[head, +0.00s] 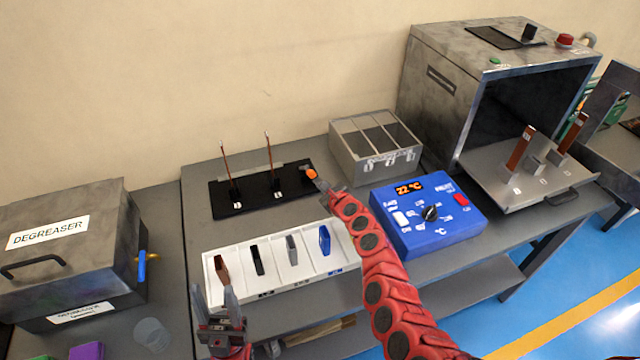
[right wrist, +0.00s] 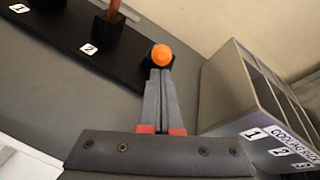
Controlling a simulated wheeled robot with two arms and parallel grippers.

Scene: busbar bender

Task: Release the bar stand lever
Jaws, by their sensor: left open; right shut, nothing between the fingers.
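The bar stand is a black base (head: 258,194) at the back of the table, with two thin copper bars (head: 224,160) upright in it. Its lever has an orange knob (head: 311,173) at the stand's right end. The knob also shows in the right wrist view (right wrist: 161,54). My right gripper (head: 318,183) is shut and empty, its fingertips (right wrist: 160,73) right at the knob; I cannot tell whether they touch it. The fingers partly hide the lever's black mount. My left gripper (head: 216,294) is open and empty in front of the white tray.
A white tray (head: 222,312) with several coloured pieces lies in front of the stand. A grey sectioned bin (head: 375,166) and a blue control box (head: 408,246) stand to the right. A degreaser box (head: 60,280) is at left, a large machine (head: 440,85) at far right.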

